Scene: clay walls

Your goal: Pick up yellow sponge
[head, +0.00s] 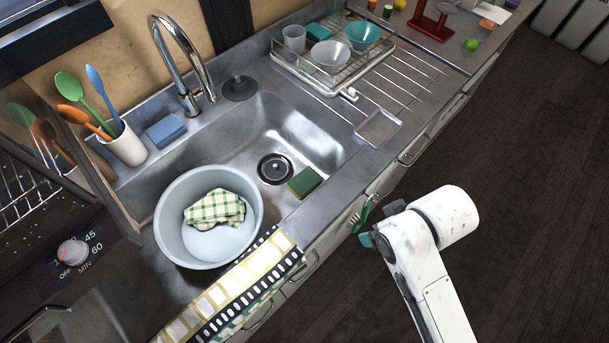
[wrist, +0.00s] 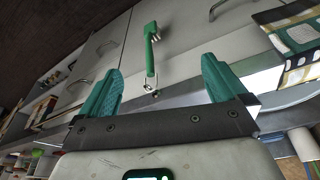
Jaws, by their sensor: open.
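A sponge with a green top and a yellowish side (head: 305,182) lies in the sink's front right corner, right of the drain, in the head view. I do not see it in the wrist view. My gripper (wrist: 162,65) is open and empty, its two teal fingers spread toward the cabinet fronts. In the head view my gripper (head: 368,240) is outside the counter's front edge, to the right of and below the sponge, partly hidden by my wrist.
A pale blue basin (head: 170,222) with a checked cloth (head: 215,207) stands left of the sponge. A green-handled tool (wrist: 151,50) hangs on the cabinet front. A blue sponge (head: 165,131) lies behind the sink; a dish rack (head: 330,75) stands right.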

